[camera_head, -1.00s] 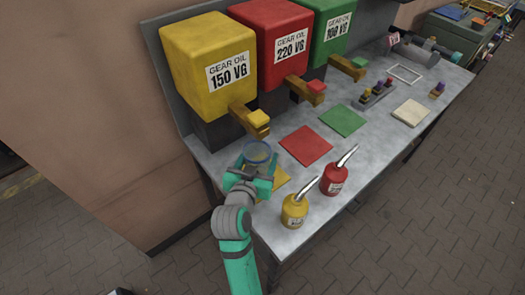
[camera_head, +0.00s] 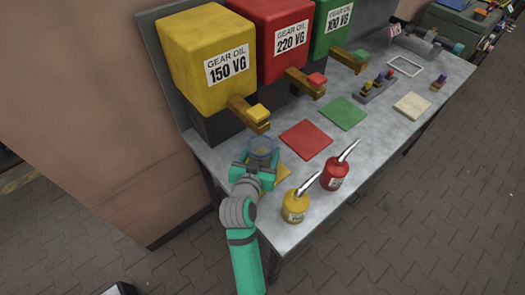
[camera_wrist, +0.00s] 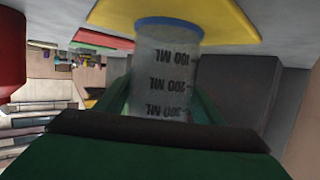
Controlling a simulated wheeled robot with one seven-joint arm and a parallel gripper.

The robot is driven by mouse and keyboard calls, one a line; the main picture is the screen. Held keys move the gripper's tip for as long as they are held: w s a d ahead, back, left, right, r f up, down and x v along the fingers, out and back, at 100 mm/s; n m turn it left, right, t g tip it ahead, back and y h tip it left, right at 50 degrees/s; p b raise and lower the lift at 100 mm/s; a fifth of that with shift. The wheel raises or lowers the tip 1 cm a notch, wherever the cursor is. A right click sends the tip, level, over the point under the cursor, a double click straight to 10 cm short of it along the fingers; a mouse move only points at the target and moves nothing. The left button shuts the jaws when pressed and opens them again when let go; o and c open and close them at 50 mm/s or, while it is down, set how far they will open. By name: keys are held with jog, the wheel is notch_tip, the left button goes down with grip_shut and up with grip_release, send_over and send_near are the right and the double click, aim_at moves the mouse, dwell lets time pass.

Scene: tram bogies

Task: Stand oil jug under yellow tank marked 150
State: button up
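The oil jug (camera_head: 262,147) is clear with a blue edge, and sits in front of the yellow tank marked 150 (camera_head: 205,60), near its brass tap (camera_head: 247,112). In the wrist view the jug (camera_wrist: 166,70) shows its ML marks, with its blue edge against the yellow mat (camera_wrist: 240,22). My gripper (camera_head: 256,163) has its fingers on either side of the jug and appears shut on it. The yellow mat (camera_head: 277,178) is partly hidden by my gripper. Whether the jug touches the mat is hard to tell.
A yellow oil can (camera_head: 294,207) and a red oil can (camera_head: 334,173) with long spouts stand close on the right. Red (camera_head: 306,139) and green (camera_head: 343,112) mats lie before the red (camera_head: 270,40) and green (camera_head: 333,25) tanks. The bench's front edge is near my arm.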

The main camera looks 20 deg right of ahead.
aim_at(261, 158)
jog(key=o, duration=0.3)
jog(key=shift+w, duration=0.1)
jog(key=shift+r, duration=0.2)
jog(key=v, duration=1.2)
